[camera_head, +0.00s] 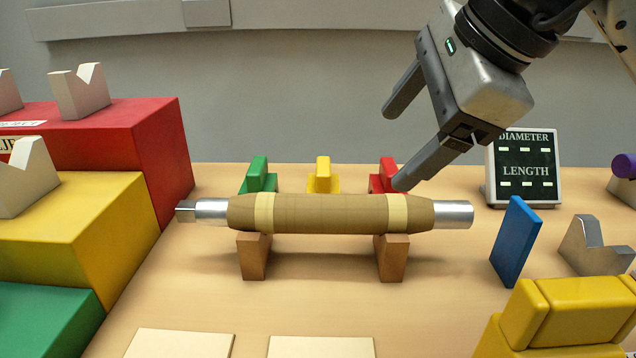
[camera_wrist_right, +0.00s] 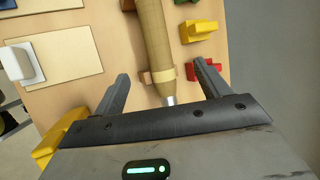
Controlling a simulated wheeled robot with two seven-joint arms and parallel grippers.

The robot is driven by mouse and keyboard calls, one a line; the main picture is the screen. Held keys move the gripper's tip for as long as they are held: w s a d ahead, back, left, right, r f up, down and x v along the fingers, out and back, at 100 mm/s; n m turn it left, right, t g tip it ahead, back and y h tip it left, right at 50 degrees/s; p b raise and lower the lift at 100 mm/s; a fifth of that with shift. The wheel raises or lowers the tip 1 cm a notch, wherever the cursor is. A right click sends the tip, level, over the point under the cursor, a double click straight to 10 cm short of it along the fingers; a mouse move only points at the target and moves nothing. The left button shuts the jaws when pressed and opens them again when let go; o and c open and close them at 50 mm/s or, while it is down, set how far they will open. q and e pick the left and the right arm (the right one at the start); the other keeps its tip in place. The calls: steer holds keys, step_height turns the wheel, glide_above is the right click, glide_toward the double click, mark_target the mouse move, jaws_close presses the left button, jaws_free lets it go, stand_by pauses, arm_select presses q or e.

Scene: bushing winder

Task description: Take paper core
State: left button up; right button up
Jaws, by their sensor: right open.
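The paper core (camera_head: 330,213) is a brown wrapped cylinder with pale bands and metal shaft ends. It lies level across two brown wooden supports (camera_head: 252,257) in the middle of the table. My right gripper (camera_head: 395,145) is open and empty, above and behind the core's right end in the head view. In the right wrist view, the core (camera_wrist_right: 155,40) runs toward my right gripper (camera_wrist_right: 160,85), and its metal end shows between the spread fingers. I cannot tell the exact height gap. My left gripper is not in view.
Red (camera_head: 140,135), yellow (camera_head: 90,235) and green (camera_head: 50,315) steps stand at the left. Small green, yellow and red blocks sit behind the core. A DIAMETER/LENGTH display (camera_head: 523,167), a blue plate (camera_head: 515,240) and a yellow block (camera_head: 565,310) stand at the right.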

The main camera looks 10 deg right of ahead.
glide_toward(337, 202)
steer(key=x, duration=0.5)
steer(key=shift+w+d+f, duration=0.1)
steer(key=shift+d+f, duration=0.15)
steer(key=shift+f, duration=0.1)
steer(key=x, duration=0.5)
steer(key=shift+a+f, duration=0.2)
steer(key=shift+a, duration=0.15)
steer(key=c, duration=1.5)
steer(key=shift+r, duration=0.2)
jaws_close()
steer(key=shift+w, duration=0.1)
